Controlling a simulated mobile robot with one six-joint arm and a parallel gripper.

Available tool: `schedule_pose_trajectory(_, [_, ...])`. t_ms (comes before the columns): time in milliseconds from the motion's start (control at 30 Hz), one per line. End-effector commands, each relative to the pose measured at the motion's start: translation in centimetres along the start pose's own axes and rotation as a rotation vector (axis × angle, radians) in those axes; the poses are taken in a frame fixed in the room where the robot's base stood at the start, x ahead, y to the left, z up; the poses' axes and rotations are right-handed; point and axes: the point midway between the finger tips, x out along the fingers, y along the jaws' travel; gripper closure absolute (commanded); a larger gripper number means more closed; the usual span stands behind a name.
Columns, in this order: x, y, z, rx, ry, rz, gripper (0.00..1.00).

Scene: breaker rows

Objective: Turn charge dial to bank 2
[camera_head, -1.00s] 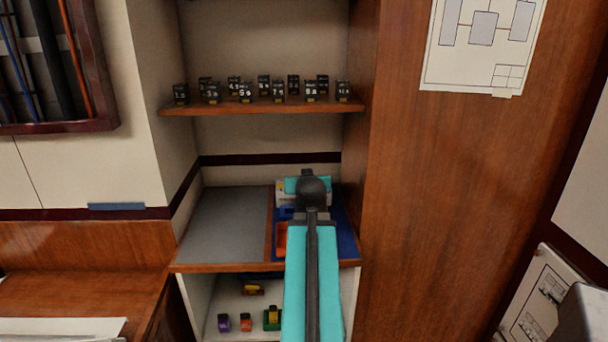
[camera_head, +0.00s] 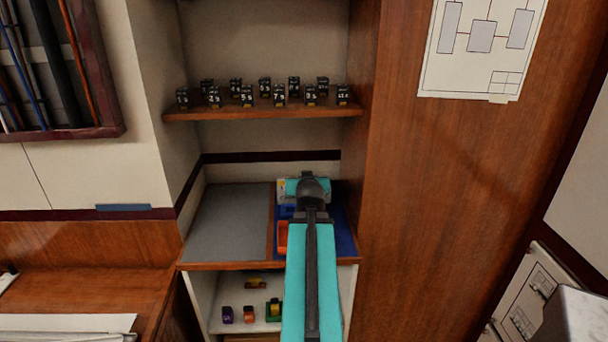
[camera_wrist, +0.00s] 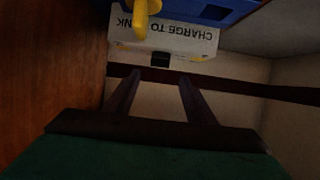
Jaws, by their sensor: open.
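In the wrist view, which is upside down, a white panel (camera_wrist: 190,38) reads "CHARGE TO" and a partly hidden word ending in "NK". A yellow handle (camera_wrist: 141,22) crosses the lettering, and I take it for the charge dial's handle. Its setting cannot be read. My gripper (camera_wrist: 160,76) is open, with its two dark fingers apart and nothing between them. The handle is beyond the fingertips, toward the left finger's side. In the head view the white panel (camera_head: 283,185) shows at the back of the counter, mostly hidden by my arm.
A blue tray (camera_head: 346,240) with an orange item (camera_head: 282,236) is under my arm. A grey mat (camera_head: 228,222) left of it is bare. Several numbered black blocks (camera_head: 247,96) stand on the shelf (camera_head: 265,112) above. A wooden side wall (camera_head: 440,190) rises close on the right.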

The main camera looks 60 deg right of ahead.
Motion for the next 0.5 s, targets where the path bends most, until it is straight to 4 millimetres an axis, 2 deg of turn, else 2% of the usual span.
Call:
schedule_pose_trajectory(33, [0.8, 0.0, -0.1, 0.000, -0.001, 0.000, 0.50])
schedule_pose_trajectory(500, [5.2, 0.0, -0.1, 0.000, -0.002, 0.000, 0.50])
